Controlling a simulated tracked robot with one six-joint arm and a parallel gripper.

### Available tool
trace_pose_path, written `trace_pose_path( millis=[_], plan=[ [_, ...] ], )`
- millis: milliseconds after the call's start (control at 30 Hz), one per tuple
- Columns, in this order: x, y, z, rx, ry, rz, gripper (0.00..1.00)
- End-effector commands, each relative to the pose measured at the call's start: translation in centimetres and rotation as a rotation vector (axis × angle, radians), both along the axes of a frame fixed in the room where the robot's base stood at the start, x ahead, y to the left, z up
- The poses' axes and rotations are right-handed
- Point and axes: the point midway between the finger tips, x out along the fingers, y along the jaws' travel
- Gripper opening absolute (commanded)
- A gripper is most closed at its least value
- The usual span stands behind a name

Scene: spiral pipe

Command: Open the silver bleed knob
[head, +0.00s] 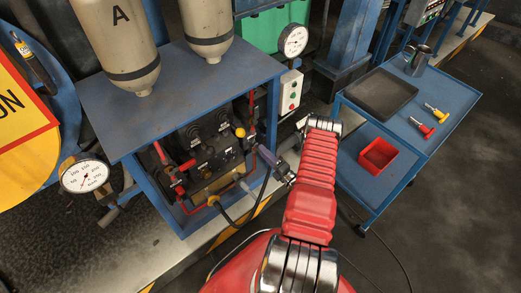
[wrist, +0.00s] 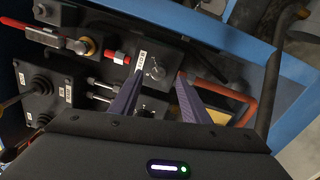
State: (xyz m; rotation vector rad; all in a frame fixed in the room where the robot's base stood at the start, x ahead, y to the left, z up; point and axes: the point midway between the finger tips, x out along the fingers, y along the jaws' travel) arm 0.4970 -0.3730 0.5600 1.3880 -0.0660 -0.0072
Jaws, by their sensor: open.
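The silver bleed knob (wrist: 154,71) is a small round knob on a dark block in the wrist view, beside a white label (wrist: 141,59) too small to read surely. My gripper (wrist: 161,75) is open, its two purple fingers pointing at the block, one tip to each side of the knob. I cannot tell how far the tips are from it, or whether they touch it. In the head view my gripper (head: 268,160) is at the right front of the blue cabinet's valve panel (head: 212,150). I cannot make out the knob there.
Red-handled valves (head: 162,153), a yellow knob (head: 240,132) and hoses crowd the panel. The blue cabinet frame (wrist: 275,75) and a red pipe (wrist: 251,95) are close on the right. A blue cart (head: 445,92) with tools stands at the right.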

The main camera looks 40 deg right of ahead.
Motion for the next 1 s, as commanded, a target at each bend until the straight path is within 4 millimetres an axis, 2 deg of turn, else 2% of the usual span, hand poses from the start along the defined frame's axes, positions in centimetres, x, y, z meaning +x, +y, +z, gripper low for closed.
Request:
trace_pose_path(
  millis=[200,500,700,1000],
  plan=[
    [-3.7,0.1,-0.2,0.002,0.0,-0.004,0.42],
    [-7.9,0.2,-0.4,0.002,0.001,-0.003,0.42],
    [-9.2,0.4,-0.5,0.001,0.001,-0.002,0.42],
    [-9.4,0.4,-0.5,0.001,0.001,-0.001,0.42]
  ],
)
